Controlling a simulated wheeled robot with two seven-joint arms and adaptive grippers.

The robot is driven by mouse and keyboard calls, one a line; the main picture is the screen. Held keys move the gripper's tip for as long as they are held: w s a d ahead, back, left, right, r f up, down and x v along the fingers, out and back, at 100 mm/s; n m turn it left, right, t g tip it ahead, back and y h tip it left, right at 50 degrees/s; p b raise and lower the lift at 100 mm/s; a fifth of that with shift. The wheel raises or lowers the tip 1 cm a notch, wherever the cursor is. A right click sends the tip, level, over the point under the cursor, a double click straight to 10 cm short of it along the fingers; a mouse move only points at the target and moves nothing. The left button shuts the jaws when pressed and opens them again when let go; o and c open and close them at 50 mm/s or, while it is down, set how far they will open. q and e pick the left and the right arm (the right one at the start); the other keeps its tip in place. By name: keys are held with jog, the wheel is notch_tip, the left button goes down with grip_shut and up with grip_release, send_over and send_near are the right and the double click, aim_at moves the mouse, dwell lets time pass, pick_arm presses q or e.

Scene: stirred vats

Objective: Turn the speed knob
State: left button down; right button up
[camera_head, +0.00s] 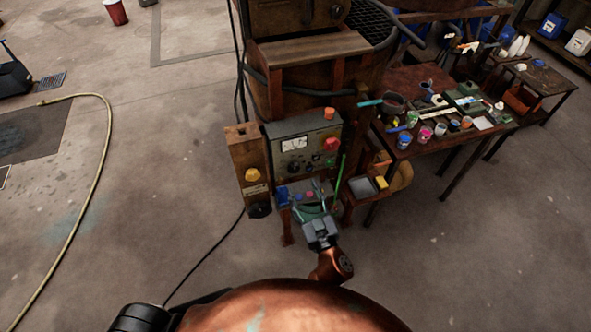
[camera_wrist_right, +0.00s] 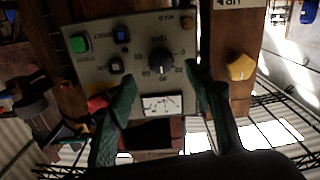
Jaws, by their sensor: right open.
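The speed knob (camera_wrist_right: 161,62) is a black round knob with a pale pointer and a numbered scale on the grey control panel (camera_wrist_right: 135,75). In the head view the panel (camera_head: 278,160) stands upright on the bench below the vat, and the knob (camera_head: 293,167) is small on its lower left part. My right gripper (camera_wrist_right: 163,84) is open in the wrist view, its two green-padded fingers spread to either side of the knob in the picture. I see no contact with it. In the head view the right gripper (camera_head: 314,198) is low in front of the panel. My left gripper is not in view.
A white meter (camera_wrist_right: 162,105), a green button (camera_wrist_right: 80,43) and a red control (camera_wrist_right: 97,103) share the panel. A wooden post with a yellow knob (camera_head: 252,175) stands to its left. A cluttered table (camera_head: 440,145) is at right. The floor at left is mostly clear.

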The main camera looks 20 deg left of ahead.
aim_at(295, 171)
jog(key=x, duration=0.7)
jog(key=shift+w+a+r, duration=0.15)
jog(key=shift+w+a, duration=0.1)
jog(key=shift+a, duration=0.05)
jog(key=c, duration=1.1)
